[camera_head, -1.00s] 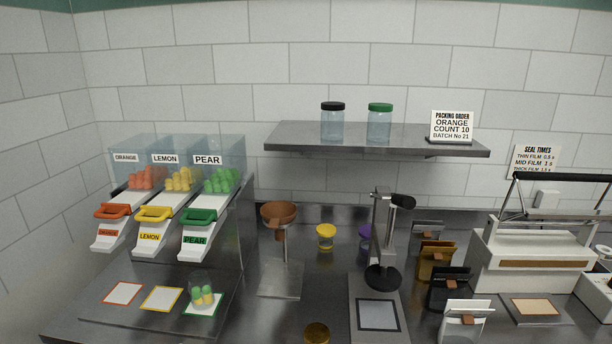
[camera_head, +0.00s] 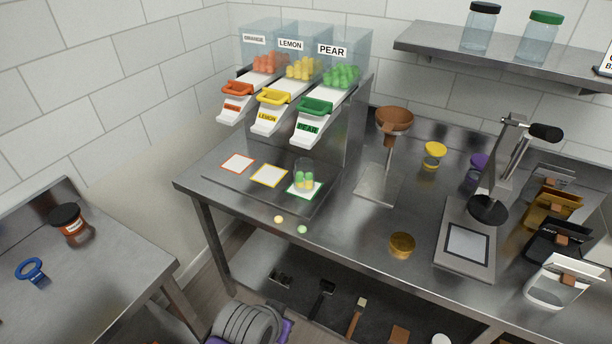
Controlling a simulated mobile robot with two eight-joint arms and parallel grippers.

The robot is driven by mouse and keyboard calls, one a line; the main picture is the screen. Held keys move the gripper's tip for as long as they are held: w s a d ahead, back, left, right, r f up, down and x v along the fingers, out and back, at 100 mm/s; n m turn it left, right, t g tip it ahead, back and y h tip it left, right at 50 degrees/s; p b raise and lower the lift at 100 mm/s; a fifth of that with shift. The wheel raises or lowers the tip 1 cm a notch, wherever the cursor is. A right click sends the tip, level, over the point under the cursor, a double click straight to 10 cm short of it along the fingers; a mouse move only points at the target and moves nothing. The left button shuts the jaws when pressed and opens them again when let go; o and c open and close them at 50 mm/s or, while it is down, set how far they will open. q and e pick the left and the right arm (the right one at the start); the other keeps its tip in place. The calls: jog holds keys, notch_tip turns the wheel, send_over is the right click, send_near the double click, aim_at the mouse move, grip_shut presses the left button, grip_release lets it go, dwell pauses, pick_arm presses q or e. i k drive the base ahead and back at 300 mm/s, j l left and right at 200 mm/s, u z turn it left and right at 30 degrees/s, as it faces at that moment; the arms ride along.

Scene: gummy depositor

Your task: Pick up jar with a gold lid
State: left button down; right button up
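A gold-lidded jar (camera_head: 402,245) stands near the front edge of the steel table, seen from above. Its gold lid shows most clearly; its low body is amber or brown, and I cannot tell what is inside. It stands left of the flat plate of the press-like stand (camera_head: 468,245). Neither of my grippers is in view, and nothing touches the jar.
A yellow-lidded jar (camera_head: 434,154) and a purple-lidded jar (camera_head: 479,163) stand farther back. A funnel stand (camera_head: 393,122) is behind left. Two loose gummies (camera_head: 278,219) lie near the front edge. Pouches (camera_head: 556,245) stand at right. A side table (camera_head: 110,265) is at left.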

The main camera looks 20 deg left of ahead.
aim_at(304, 170)
jog(key=i, duration=0.1)
jog(key=i+u, duration=0.2)
jog(key=u, duration=0.15)
jog(key=i+l+u, duration=0.1)
jog(key=u, duration=0.25)
jog(key=i+u, duration=0.1)
jog(key=u, duration=0.75)
